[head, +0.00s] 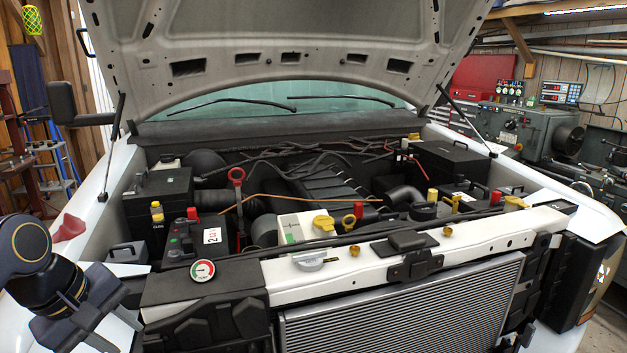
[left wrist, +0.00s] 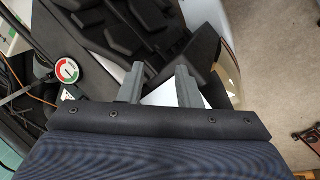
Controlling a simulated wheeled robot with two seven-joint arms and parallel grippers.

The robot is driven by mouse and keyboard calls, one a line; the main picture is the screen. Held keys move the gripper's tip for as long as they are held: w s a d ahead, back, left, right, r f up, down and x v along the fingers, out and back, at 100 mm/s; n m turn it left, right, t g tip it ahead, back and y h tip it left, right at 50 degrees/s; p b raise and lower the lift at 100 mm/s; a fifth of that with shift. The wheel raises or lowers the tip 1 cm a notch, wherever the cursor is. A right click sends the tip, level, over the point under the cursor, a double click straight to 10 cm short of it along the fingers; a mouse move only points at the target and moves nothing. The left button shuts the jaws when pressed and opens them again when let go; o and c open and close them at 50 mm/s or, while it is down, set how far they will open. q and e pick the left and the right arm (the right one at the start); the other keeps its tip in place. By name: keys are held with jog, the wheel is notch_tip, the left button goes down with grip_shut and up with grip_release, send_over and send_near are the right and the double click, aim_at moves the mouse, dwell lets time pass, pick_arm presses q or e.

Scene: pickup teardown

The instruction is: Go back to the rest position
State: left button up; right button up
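My left gripper (head: 115,330) is at the lower left of the head view, over the truck's front left corner beside the engine bay. In the left wrist view its two grey fingers (left wrist: 158,78) stand apart with nothing between them; a white body surface shows behind the gap. My right gripper is not in view. The pickup's hood (head: 300,35) is propped open above the engine bay. A round gauge with a red and green face (head: 203,270) lies on the black front cover; it also shows in the left wrist view (left wrist: 67,71).
The battery (head: 203,240), a white reservoir with a yellow cap (head: 300,228) and a red-handled dipstick (head: 237,176) sit in the bay. The radiator (head: 400,310) is in front. A lathe (head: 530,130) stands at right. Open floor (left wrist: 270,60) shows right of the truck in the wrist view.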

pick_arm(q)
jog(key=s+d+f+m+t+h, duration=0.1)
jog(key=s+d+f+m, duration=0.9)
jog(key=s+f, duration=0.3)
jog(key=shift+d+f+t+h+b, duration=0.4)
jog(key=shift+d+f+b, duration=0.1)
jog(key=shift+d, duration=0.2)
jog(key=shift+c, duration=0.2)
